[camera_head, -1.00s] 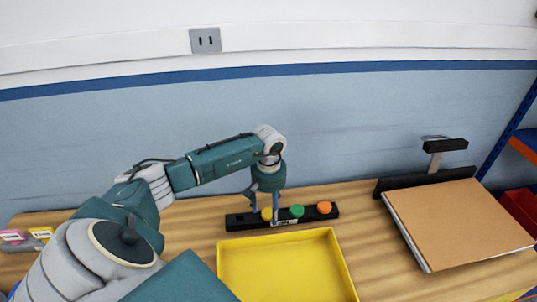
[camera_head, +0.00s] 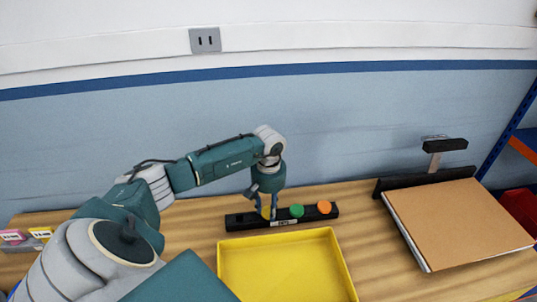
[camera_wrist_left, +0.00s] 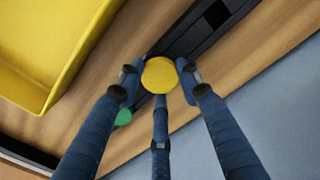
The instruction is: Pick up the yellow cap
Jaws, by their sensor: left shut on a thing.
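The yellow cap (camera_wrist_left: 159,75) is round and sits between the fingers of my left gripper (camera_wrist_left: 160,82) in the left wrist view. The gripper is shut on it. In the head view my left gripper (camera_head: 267,211) points down over the left part of the black holder strip (camera_head: 240,221), and the yellow cap (camera_head: 266,212) shows partly between its fingers. I cannot tell whether the cap still touches the strip. My right gripper is not in view.
A green cap (camera_head: 297,210) and an orange cap (camera_head: 324,207) sit on the strip to the right. A yellow tray (camera_head: 338,262) lies in front. A brown board (camera_head: 455,222) with a black-handled fixture (camera_head: 445,146) stands at the right. The blue wall is close behind.

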